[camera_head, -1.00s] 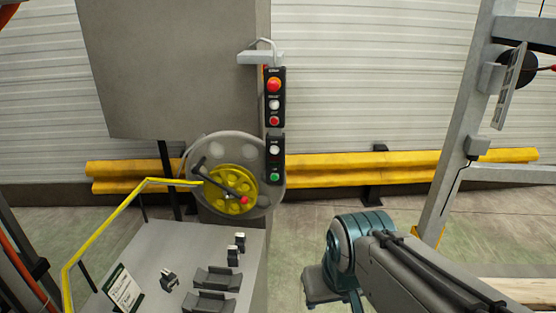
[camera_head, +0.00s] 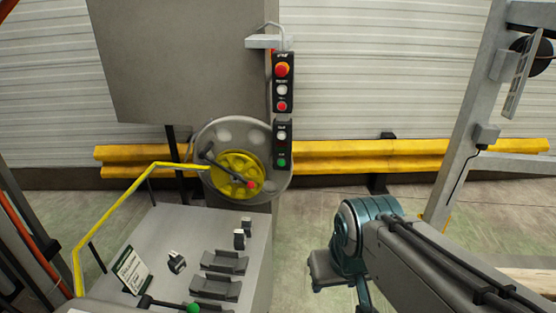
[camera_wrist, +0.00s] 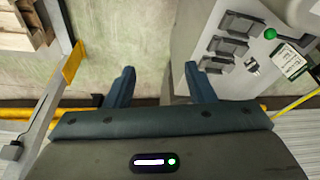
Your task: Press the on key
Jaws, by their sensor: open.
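A narrow black button panel (camera_head: 283,100) hangs upright on the machine's column in the head view. Its lowest button (camera_head: 281,162) is green; the lettering beside it is too small to read. The panel is not visible in the wrist view.
A yellow handwheel (camera_head: 238,174) is left of and below the panel. A grey console (camera_head: 190,235) with pedals and a green-knobbed lever (camera_head: 193,308) stands at lower left. A yellow barrier (camera_head: 410,157) runs behind. A grey post (camera_head: 468,130) stands at right.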

